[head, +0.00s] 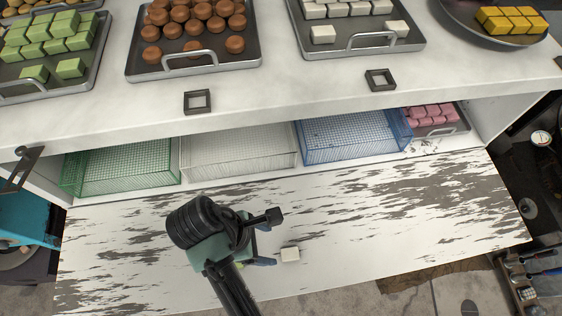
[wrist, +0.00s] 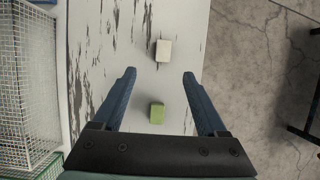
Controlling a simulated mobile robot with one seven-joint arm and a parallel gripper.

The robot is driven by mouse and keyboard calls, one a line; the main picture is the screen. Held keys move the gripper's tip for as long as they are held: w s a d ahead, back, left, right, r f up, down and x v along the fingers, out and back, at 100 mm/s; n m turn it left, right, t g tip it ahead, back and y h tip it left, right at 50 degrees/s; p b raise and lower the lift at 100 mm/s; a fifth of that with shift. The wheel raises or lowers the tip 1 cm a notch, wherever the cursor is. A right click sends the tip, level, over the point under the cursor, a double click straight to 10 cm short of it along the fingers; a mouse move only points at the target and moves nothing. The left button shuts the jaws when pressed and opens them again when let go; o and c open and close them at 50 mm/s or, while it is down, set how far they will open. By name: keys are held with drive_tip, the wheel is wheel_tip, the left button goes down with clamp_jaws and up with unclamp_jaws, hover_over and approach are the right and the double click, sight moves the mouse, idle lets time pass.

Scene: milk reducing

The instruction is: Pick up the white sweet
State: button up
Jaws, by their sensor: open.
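A single white sweet (head: 290,254) lies on the worn white board, just right of my gripper (head: 274,238) in the head view. In the wrist view the white sweet (wrist: 163,50) is beyond the fingertips, roughly in line with the gap between them. My gripper (wrist: 160,74) is open, with nothing gripped. A green sweet (wrist: 157,113) shows between the fingers, nearer the palm, in the wrist view; it cannot be seen in the head view. More white sweets (head: 345,9) sit on a grey tray (head: 370,43) on the counter above.
Trays of green sweets (head: 50,45) and brown sweets (head: 195,24) stand on the counter. A green basket (head: 120,170), a white basket (head: 238,152) and a blue basket (head: 350,137) stand on the shelf below. The board (head: 400,215) is clear to the right.

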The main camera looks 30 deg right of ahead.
hover_over(290, 254)
drive_tip(key=a, duration=0.2)
drive_tip(key=f, duration=0.7)
drive_tip(key=shift+w, duration=0.4)
drive_tip(key=x, duration=0.5)
drive_tip(key=shift+a+f, duration=0.1)
drive_tip(key=shift+a, duration=0.05)
drive_tip(key=shift+c, duration=0.3)
clamp_jaws()
